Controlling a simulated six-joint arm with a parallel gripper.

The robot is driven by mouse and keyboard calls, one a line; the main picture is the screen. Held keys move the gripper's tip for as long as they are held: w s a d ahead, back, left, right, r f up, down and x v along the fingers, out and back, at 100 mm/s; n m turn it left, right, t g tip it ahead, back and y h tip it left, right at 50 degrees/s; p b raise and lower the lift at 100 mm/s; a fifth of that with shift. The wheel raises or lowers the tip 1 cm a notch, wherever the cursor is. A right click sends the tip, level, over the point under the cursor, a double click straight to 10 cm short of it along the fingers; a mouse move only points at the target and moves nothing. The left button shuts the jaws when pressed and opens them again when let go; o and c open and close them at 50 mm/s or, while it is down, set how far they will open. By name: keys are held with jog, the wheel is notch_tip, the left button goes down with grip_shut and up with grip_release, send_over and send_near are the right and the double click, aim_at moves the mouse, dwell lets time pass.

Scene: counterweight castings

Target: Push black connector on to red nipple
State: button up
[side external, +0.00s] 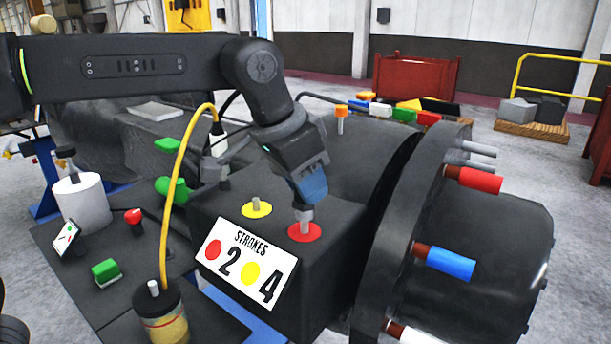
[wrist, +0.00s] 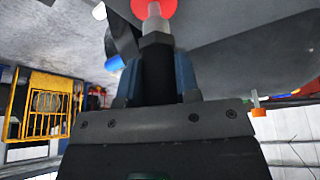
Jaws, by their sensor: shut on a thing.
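My gripper (side external: 308,192) points down above the red disc (side external: 304,232) on the dark casting. In the wrist view, its blue fingers (wrist: 157,88) are shut on the black connector (wrist: 157,72), which has a grey hex end. The pale grey red nipple (wrist: 153,22) stands on the red disc (wrist: 160,6), in line with the connector. The connector's end meets or overlaps the nipple's tip; I cannot tell how far it is on. In the side view the fingers mostly hide the connector.
A yellow disc with a grey nipple (side external: 256,207) is left of the red one. The STROKES sign (side external: 245,262) is on the casting's front. A yellow hose (side external: 172,190) arches up from a pump (side external: 165,318). Colored pegs (side external: 450,262) stick out from the wheel at right.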

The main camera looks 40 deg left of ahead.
jog(key=shift+f, duration=1.25)
jog(key=o, duration=0.9)
jog(key=v, duration=1.4)
jog(key=shift+f, duration=0.1)
jog(key=s+a+f+n, duration=0.1)
jog(key=s+a+f, duration=0.3)
jog(key=a+f, duration=0.1)
jog(key=s+a+f+n+t+y, duration=0.1)
jog(key=s+a+f, duration=0.3)
jog(key=f, duration=0.4)
jog(key=s+a+f+n, duration=0.2)
jog(key=s+a+f, duration=0.3)
jog(key=s+f, duration=0.1)
jog(key=shift+s+a+f+n+y, duration=0.2)
jog(key=shift+a+f+n+y, duration=0.05)
jog(key=shift+a+n+y, duration=0.15)
